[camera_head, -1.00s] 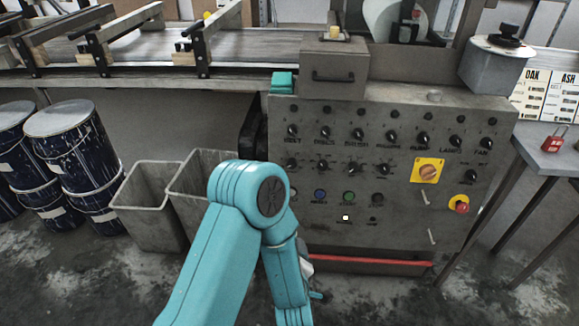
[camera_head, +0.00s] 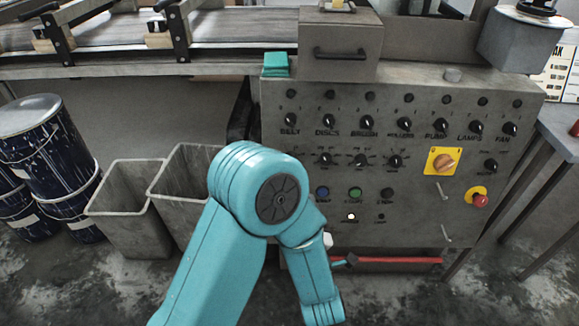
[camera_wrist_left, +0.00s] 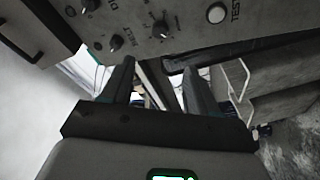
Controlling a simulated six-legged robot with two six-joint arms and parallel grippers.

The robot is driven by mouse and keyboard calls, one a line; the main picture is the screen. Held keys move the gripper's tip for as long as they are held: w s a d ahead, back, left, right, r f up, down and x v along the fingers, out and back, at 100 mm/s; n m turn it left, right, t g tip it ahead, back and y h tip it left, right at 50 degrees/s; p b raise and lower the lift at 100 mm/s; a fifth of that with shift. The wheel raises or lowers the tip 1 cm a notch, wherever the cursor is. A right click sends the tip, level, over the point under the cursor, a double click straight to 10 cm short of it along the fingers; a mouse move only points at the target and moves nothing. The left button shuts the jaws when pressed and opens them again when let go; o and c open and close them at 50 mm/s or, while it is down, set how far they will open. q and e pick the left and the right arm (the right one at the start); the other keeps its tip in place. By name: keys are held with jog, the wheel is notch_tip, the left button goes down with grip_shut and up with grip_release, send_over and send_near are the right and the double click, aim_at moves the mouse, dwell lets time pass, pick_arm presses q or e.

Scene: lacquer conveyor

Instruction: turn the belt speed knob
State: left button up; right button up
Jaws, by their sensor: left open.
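The control panel (camera_head: 430,215) carries rows of black knobs; the upper row has labels such as BELT, DISCS and BRUSH. In the left wrist view the panel is turned sideways along the top. A dial-marked knob (camera_wrist_left: 162,28), likely the belt speed knob, lies between the BELT switch knob (camera_wrist_left: 116,42) and the white TEST button (camera_wrist_left: 216,13). My left gripper (camera_wrist_left: 158,66) is open and empty, its fingers apart and clear of this knob. My right gripper is not in view.
A box with a handle (camera_head: 340,65) stands on the panel's top left; its handle side is close at the left in the wrist view. Grey bins (camera_head: 125,190) and drums (camera_head: 60,140) stand left. A red bar (camera_head: 400,261) runs below the panel. A table (camera_head: 558,125) stands right.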

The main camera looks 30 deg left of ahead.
pick_arm(q)
jog(key=b+x, duration=0.1)
jog(key=x, duration=1.4)
jog(key=shift+w+a, duration=0.2)
jog(key=shift+a, duration=0.05)
jog(key=shift+c, duration=0.3)
jog(key=c, duration=1)
